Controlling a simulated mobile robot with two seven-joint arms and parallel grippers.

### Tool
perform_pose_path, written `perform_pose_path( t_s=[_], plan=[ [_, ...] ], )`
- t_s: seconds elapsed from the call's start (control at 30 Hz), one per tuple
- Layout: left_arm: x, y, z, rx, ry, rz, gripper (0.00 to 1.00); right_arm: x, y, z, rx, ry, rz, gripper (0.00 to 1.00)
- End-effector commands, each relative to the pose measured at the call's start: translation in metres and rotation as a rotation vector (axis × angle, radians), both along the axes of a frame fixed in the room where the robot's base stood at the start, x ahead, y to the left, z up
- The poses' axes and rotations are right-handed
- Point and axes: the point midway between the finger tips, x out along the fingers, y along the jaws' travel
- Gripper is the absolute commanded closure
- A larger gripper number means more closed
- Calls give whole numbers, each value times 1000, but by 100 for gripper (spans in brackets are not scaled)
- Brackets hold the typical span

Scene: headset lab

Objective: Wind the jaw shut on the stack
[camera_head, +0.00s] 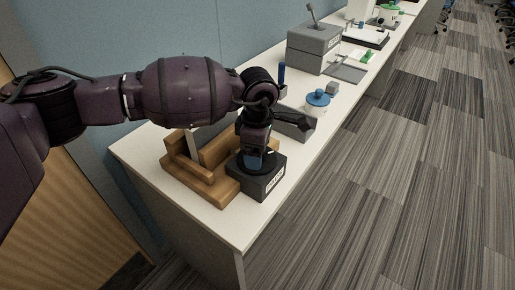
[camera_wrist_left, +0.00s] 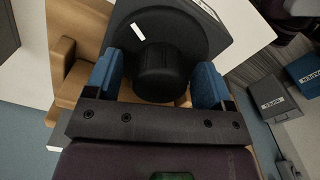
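A wooden clamp (camera_head: 215,191) with raised wooden blocks stands on the near end of the white bench. A thin pale upright piece (camera_head: 192,146) shows between its blocks; my arm hides part of this area, and I cannot make out the stack clearly. A dark box (camera_head: 272,184) with a white label sits against the clamp's right side. In the left wrist view a black round knob (camera_wrist_left: 160,70) stands on a dark disc with a white mark. My left gripper (camera_head: 257,158) points down over the box. Its blue fingers are on either side of the knob, with narrow gaps visible.
Behind the gripper are a grey tray (camera_head: 295,124), a white pot with a blue lid (camera_head: 317,101) and a grey lever box (camera_head: 313,48). A blue wall runs along the bench's left side. Open carpet lies to the right.

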Motion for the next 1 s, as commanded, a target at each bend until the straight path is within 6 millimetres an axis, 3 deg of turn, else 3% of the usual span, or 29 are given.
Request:
perform_pose_path(
  t_s=[0.37,0.8,1.0],
  plan=[
    [0,0,9,0,-2,0,25,2,3,3,10,-6,-9,38],
    [0,0,83,1,-4,0,25,3,2,11,10,-17,-11,38],
    [0,0,103,-1,-2,0,25,-1,0,7,3,-7,-9,38]
  ],
)
